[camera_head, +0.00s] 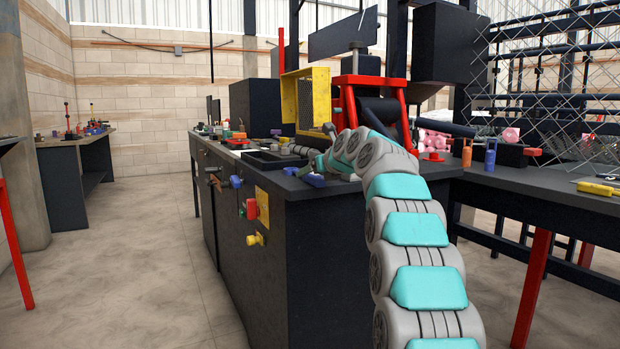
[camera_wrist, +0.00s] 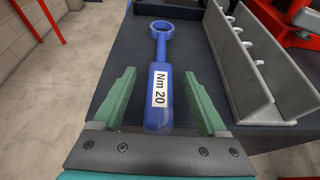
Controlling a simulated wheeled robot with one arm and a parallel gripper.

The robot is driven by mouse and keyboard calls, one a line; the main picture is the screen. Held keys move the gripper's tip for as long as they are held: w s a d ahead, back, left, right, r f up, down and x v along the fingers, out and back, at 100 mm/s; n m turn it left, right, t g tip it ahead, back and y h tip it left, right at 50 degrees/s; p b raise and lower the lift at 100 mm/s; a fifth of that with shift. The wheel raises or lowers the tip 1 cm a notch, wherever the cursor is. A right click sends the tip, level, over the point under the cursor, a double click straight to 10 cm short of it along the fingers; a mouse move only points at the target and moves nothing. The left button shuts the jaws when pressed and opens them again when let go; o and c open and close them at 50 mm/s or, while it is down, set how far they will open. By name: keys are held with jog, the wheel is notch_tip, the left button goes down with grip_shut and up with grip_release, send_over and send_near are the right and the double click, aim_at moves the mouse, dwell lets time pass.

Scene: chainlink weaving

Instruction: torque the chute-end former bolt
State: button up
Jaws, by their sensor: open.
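A blue torque wrench (camera_wrist: 160,95) with a ring end and a white label reading "Nm 20" lies on the dark bench top in the wrist view. Its ring points away from me. My gripper (camera_wrist: 165,97) is open, with its two green fingers on either side of the wrench handle. A gap shows between the handle and each finger. In the head view, my arm reaches over the bench corner, and a blue piece (camera_head: 312,180) shows by its end. I cannot make out the chute-end former bolt in either view.
A grey angled metal channel with rounded tabs (camera_wrist: 252,75) stands right of the wrench. The bench edge drops to the floor on the left. A yellow frame (camera_head: 320,95) and red stand (camera_head: 397,95) rise behind my arm. Chain-link mesh (camera_head: 555,90) hangs at right.

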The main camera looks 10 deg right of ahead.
jog(key=shift+x, duration=0.8)
jog(key=shift+w+a+f, duration=0.1)
jog(key=shift+w+f, duration=0.1)
jog(key=shift+w, duration=0.3)
jog(key=shift+c, duration=0.2)
grip_shut()
